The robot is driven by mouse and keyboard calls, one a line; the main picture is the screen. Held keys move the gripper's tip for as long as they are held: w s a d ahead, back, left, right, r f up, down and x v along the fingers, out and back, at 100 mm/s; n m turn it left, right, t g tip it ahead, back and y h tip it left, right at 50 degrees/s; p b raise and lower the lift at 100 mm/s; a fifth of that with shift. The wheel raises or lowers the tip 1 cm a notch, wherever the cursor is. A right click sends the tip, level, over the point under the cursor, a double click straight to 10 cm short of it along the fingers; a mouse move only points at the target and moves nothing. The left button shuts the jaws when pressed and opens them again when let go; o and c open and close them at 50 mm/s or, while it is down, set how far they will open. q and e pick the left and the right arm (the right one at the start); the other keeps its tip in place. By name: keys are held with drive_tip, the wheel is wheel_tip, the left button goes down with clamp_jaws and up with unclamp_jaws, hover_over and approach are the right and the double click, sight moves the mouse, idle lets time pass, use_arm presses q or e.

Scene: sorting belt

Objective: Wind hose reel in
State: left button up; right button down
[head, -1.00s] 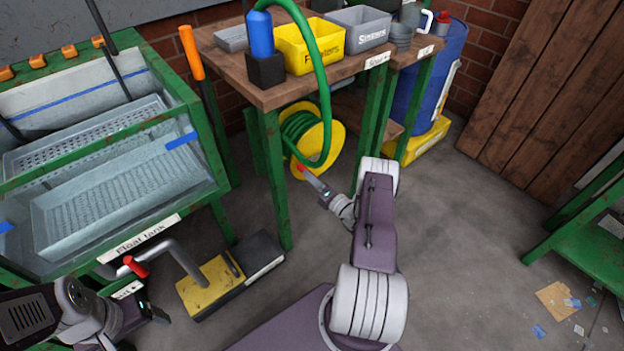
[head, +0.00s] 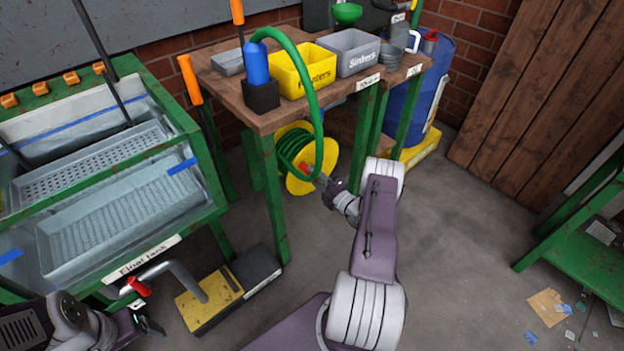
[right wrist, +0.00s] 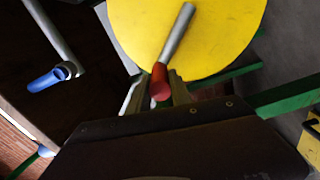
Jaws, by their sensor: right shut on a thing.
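The hose reel (head: 296,182) has a yellow disc and stands under the wooden table with green hose (head: 289,149) wound on it. The hose loops up over the table edge to a blue nozzle (head: 256,64) in a black block. In the right wrist view the yellow disc (right wrist: 215,40) carries a grey crank arm (right wrist: 178,33) with a red knob (right wrist: 160,82). My right gripper (head: 312,176) is at the reel's front, shut on the red knob; its fingers (right wrist: 157,92) flank it. My left gripper (head: 152,325) is low at the left, away from the reel; its jaws are unclear.
The wooden table (head: 225,84) holds a yellow bin (head: 290,82) and a grey bin (head: 352,65). Its green leg (head: 270,195) stands just left of the reel. The float tank (head: 190,220) is at the left. Open floor (head: 450,220) lies to the right.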

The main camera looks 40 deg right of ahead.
drive_tip(key=shift+d+r, duration=0.25)
drive_tip(key=shift+d, duration=0.05)
drive_tip(key=c, duration=1.2)
unclamp_jaws()
drive_tip(key=shift+o, duration=0.2)
drive_tip(key=s+p, duration=0.2)
drive_tip(key=s, duration=0.7)
drive_tip(key=shift+d+p, duration=0.3)
drive_tip(key=shift+p, duration=0.05)
